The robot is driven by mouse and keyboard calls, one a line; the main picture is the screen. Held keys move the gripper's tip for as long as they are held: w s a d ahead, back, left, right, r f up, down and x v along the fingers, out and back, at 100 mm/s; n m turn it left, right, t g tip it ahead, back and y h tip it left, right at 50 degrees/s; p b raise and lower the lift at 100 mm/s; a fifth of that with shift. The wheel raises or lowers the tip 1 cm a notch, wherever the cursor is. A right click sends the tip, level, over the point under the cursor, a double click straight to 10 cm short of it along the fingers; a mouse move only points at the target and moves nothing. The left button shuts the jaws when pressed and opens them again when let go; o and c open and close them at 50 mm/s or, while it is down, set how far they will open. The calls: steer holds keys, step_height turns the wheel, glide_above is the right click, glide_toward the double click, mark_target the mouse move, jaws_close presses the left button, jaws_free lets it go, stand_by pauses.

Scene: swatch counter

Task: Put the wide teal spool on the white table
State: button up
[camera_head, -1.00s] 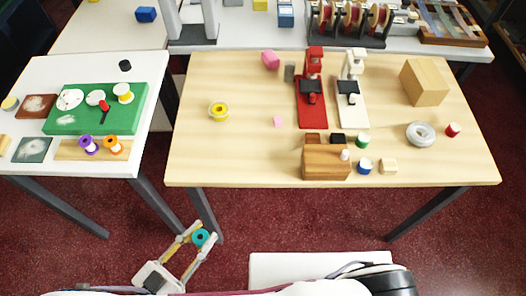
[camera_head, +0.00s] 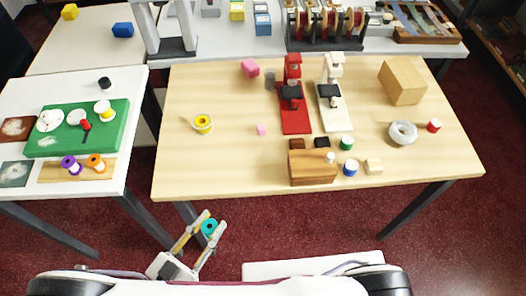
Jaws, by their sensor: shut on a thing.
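The teal spool (camera_head: 209,226) is between the fingers of my gripper (camera_head: 206,229). My gripper is shut on it and holds it over the red floor, in front of the gap between the two near tables. The white table (camera_head: 20,95) is at the left, with its near right corner up and to the left of my gripper. The spool is apart from both tables. Part of the spool is hidden by the fingers.
The white table bears a green mat (camera_head: 50,145), a wooden board (camera_head: 52,172) with purple (camera_head: 71,165) and orange (camera_head: 96,164) spools, and a black cylinder (camera_head: 104,83).

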mark_target(249, 182)
steer(key=x, duration=2.1)
steer(key=shift+f, duration=0.1)
steer(key=shift+w+d, duration=0.1)
steer(key=shift+x, duration=1.85)
steer(key=shift+f, duration=0.1)
steer(key=shift+f, duration=0.15)
steer(key=o, duration=0.9)
steer(key=shift+v, duration=3.9)
